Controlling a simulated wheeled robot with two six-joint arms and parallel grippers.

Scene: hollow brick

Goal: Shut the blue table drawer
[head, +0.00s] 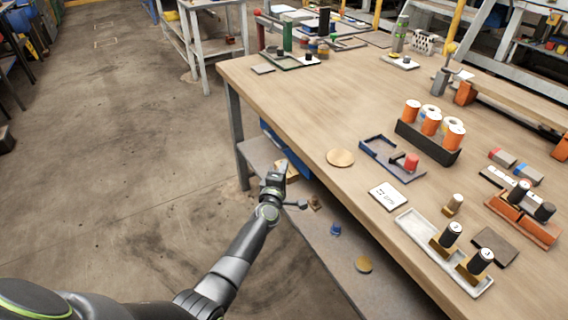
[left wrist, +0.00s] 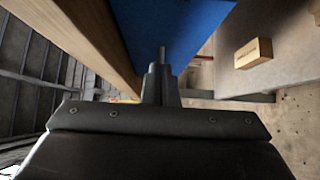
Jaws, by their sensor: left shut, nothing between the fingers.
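The blue table drawer (head: 268,137) shows as a blue strip under the left edge of the wooden table (head: 310,110) in the head view, partly hidden by my left gripper. In the left wrist view the blue drawer (left wrist: 178,30) is a flat blue face beside the wooden table edge (left wrist: 85,35). How far out it stands I cannot tell. My left gripper (head: 277,168) is shut and empty, just outside the drawer. Its fingertips (left wrist: 162,52) point at the blue face in the wrist view; whether they touch it is unclear. My right gripper is out of view.
A grey lower shelf (head: 325,245) under the table holds a blue piece (head: 335,230) and a round wooden disc (head: 363,264). A wooden block (left wrist: 254,53) lies near the drawer. The tabletop carries an orange-can rack (head: 428,140) and trays. The floor at left is clear.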

